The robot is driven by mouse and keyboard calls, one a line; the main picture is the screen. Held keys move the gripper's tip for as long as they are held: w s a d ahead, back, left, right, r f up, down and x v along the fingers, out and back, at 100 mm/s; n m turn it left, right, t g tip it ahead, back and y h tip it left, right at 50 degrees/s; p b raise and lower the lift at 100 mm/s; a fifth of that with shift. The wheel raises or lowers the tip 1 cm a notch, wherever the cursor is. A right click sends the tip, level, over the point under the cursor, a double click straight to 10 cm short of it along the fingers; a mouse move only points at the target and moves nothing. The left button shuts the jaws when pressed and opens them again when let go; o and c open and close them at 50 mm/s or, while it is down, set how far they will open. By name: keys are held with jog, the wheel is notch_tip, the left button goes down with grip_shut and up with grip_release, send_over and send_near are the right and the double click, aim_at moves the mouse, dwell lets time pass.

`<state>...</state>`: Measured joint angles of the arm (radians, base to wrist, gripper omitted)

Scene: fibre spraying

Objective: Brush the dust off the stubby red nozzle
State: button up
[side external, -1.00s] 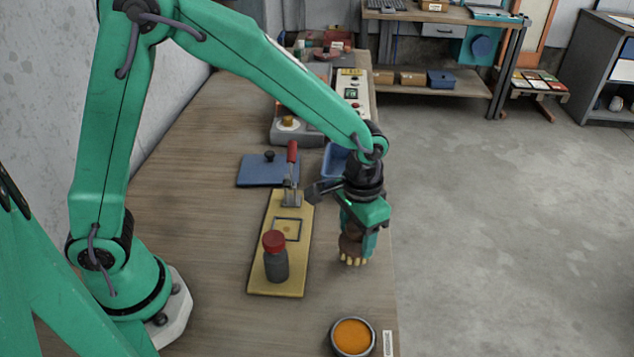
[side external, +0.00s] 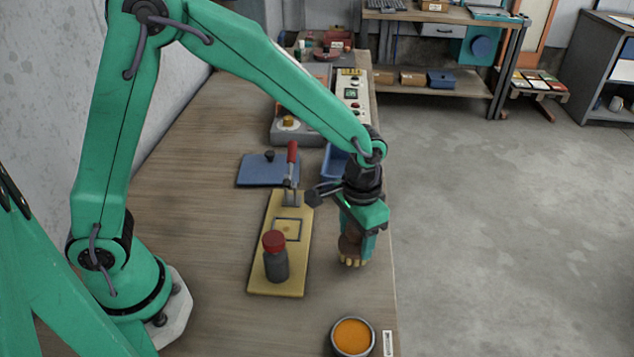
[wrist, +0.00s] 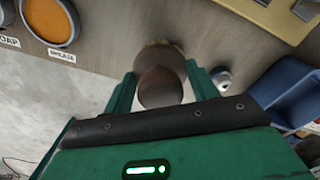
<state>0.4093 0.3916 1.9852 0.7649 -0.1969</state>
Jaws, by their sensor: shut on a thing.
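My gripper (side external: 358,232) is shut on a brush (side external: 349,246) with a rounded brown handle and pale yellow bristles pointing down. In the wrist view the round brown handle (wrist: 160,86) sits between my two green fingers (wrist: 162,92). The brush is over the right side of the bench, right of the yellow board; whether the bristles touch the bench is unclear. A stubby red piece (side external: 274,240), likely the nozzle, tops a dark grey cylinder (side external: 277,266) standing upright on the board. The brush is apart from it. Dust on it is too small to make out.
The yellow board (side external: 262,285) carries a square outline and a red-handled clamp (side external: 292,155). A dish of orange material (side external: 352,337) stands at the front. A blue plate (side external: 262,171), a blue tray (side external: 334,160) and a control box (side external: 352,100) lie behind. The bench left of the board is clear.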

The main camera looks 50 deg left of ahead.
jog(key=shift+w+a+r, duration=0.1)
jog(key=shift+w+a, duration=1.35)
jog(key=shift+a, duration=0.3)
jog(key=shift+s+d+f, duration=0.1)
jog(key=shift+d+f, duration=0.05)
jog(key=shift+f, duration=0.05)
jog(key=shift+s+d+r, duration=0.15)
jog(key=shift+s+d, duration=1.35)
jog(key=shift+d, duration=0.3)
jog(key=shift+r, duration=0.1)
jog(key=shift+r, duration=2.9)
jog(key=shift+r, duration=1.55)
jog(key=shift+f, duration=0.15)
